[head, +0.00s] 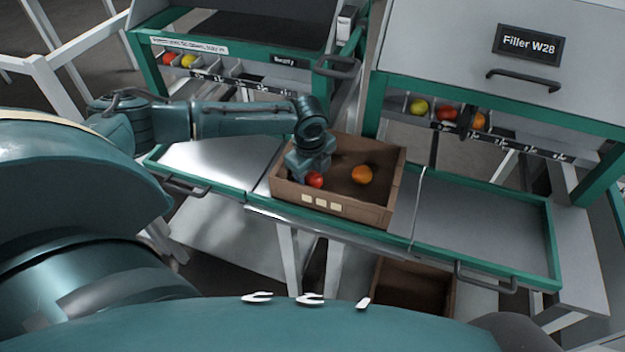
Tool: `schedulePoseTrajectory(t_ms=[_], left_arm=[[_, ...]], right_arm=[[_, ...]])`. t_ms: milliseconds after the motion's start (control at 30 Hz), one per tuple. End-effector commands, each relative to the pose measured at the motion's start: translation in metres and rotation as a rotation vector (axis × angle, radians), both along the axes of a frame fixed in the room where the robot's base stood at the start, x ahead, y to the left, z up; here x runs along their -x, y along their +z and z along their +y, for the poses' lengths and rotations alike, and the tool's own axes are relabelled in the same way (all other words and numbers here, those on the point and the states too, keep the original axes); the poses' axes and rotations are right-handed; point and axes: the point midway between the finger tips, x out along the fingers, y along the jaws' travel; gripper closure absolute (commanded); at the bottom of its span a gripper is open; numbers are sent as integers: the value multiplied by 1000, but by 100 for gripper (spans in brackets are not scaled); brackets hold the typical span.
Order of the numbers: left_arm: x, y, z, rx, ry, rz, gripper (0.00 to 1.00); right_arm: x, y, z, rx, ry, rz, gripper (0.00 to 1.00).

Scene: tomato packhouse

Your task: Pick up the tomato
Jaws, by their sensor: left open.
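A brown box (350,207) stands on the green-framed metal tray bench in front of me. Inside it lie a red tomato (316,180) at the left and an orange tomato (362,175) nearer the middle. My left gripper (310,176) points down into the left part of the box, at the red tomato. It is open, and its fingers are mostly hidden, so I cannot tell whether they touch the tomato. My right gripper is not in view.
Grey machines labelled "Filler W28" (530,44) and another at left stand behind the bench, with several tomatoes in their chutes. The tray surface (470,225) right of the box is bare. Another brown box (412,288) sits below.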

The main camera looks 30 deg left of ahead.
Motion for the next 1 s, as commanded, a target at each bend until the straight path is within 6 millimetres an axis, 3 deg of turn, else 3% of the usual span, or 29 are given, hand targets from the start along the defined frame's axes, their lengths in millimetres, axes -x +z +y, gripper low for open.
schedulePoseTrajectory(t_ms=[133, 400, 667, 1000], left_arm=[[-2, -16, 1, 0, 0, 1, 43], [-3, -18, 1, 0, -1, -1, 43], [-3, -18, 1, 0, 0, -1, 65], [-3, -8, 2, 0, 1, -2, 65]], right_arm=[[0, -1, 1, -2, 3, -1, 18], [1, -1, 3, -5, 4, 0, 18], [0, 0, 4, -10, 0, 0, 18], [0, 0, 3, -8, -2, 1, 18]])
